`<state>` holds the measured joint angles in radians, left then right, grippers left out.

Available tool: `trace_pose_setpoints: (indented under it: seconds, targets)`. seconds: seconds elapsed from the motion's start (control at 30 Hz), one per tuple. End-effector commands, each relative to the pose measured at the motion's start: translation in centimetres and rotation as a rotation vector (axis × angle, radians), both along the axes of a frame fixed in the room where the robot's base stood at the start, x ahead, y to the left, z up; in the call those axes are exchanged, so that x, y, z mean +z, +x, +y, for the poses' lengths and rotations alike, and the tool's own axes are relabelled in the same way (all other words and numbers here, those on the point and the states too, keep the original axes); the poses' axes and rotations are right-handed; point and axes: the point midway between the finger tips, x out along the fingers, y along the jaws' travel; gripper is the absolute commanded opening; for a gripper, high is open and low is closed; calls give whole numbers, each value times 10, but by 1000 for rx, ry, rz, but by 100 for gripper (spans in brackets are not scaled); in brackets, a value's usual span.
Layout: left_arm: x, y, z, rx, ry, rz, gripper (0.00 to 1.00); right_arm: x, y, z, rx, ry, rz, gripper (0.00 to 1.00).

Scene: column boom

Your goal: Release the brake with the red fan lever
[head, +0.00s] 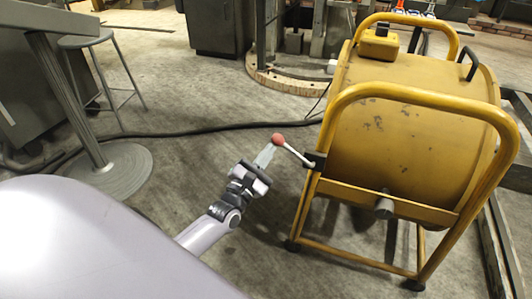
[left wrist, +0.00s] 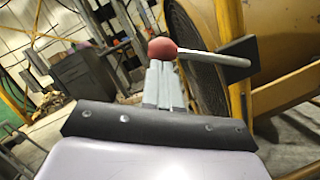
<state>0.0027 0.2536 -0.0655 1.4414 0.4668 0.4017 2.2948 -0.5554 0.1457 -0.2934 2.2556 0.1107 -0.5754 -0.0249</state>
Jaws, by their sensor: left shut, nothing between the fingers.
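The brake lever is a thin pale rod with a red ball knob (head: 278,140) at its end. It sticks out to the left from a dark bracket (head: 316,160) on the frame of the yellow drum fan (head: 410,125). My left gripper (head: 265,156) is shut and empty, with its fingertips right by the knob. In the left wrist view the closed fingers (left wrist: 161,80) point at the red knob (left wrist: 162,49), which shows just beyond their tips. I cannot tell whether they touch. My right gripper is not in view.
The yellow tube frame (head: 305,205) stands close to the right of my left gripper. A black cable (head: 215,127) runs over the floor behind. A grey stool (head: 90,45) and a table on a round-based post (head: 110,175) stand at left. The floor between is clear.

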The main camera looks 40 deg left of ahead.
Motion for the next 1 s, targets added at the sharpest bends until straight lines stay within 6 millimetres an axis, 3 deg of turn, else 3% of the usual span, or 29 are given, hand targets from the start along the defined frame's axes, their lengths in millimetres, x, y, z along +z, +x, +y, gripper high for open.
trace_pose_setpoints:
  seconds: [0.13, 0.3, 0.73, 1.0]
  targets:
    - [11, 1, -3, -1, 49, 8, 0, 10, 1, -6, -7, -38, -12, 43]
    - [26, 3, -8, -2, 147, 31, 0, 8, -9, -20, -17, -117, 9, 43]
    - [65, 10, -39, -2, 536, 127, 0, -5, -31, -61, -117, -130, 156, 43]
    - [76, 15, -61, -2, 755, 181, 0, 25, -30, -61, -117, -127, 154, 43]
